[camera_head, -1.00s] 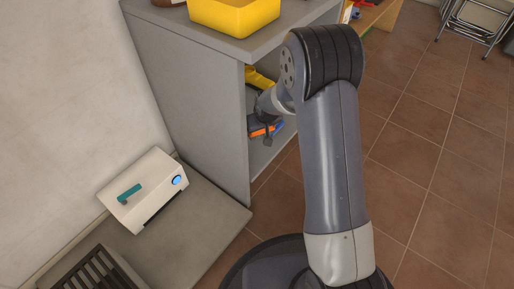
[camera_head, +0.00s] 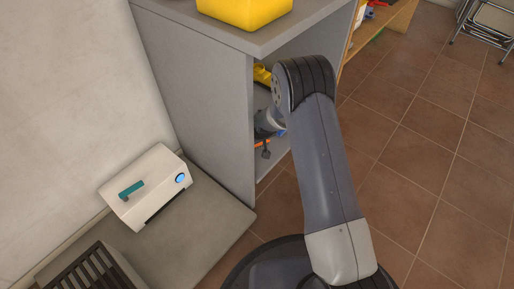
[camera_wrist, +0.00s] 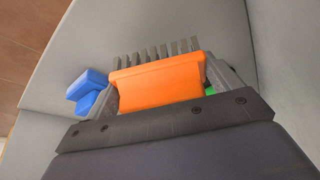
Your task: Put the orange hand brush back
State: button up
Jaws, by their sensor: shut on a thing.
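The orange hand brush (camera_wrist: 155,84) fills the middle of the wrist view, with a row of grey bristles along its far side. My gripper (camera_wrist: 163,80) is shut on it, one finger at each side. In the head view my gripper (camera_head: 264,138) is inside the open grey cabinet (camera_head: 205,90), low down beyond its side wall. Only a thin orange strip of the brush (camera_head: 262,144) shows there. The wrist view shows a grey surface around the brush; I cannot tell whether the brush touches it.
A blue object (camera_wrist: 88,93) lies close left of the brush, and a bit of green (camera_wrist: 210,91) shows at its right. A yellow item (camera_head: 262,75) is in the cabinet above my gripper. A yellow bin (camera_head: 245,12) stands on top. The tiled floor at right is clear.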

aim_at(257, 146)
notch_tip(257, 146, down, 3)
jog(key=shift+f+b, duration=0.15)
jog(key=shift+b, duration=0.3)
jog(key=shift+f, duration=0.1)
jog(key=shift+f, duration=0.15)
jog(key=o, duration=0.7)
jog(key=shift+r, duration=0.35)
jog(key=p+v, duration=0.3)
jog(key=v, duration=0.4)
jog(key=shift+r, duration=0.2)
jog(key=shift+s, duration=0.1)
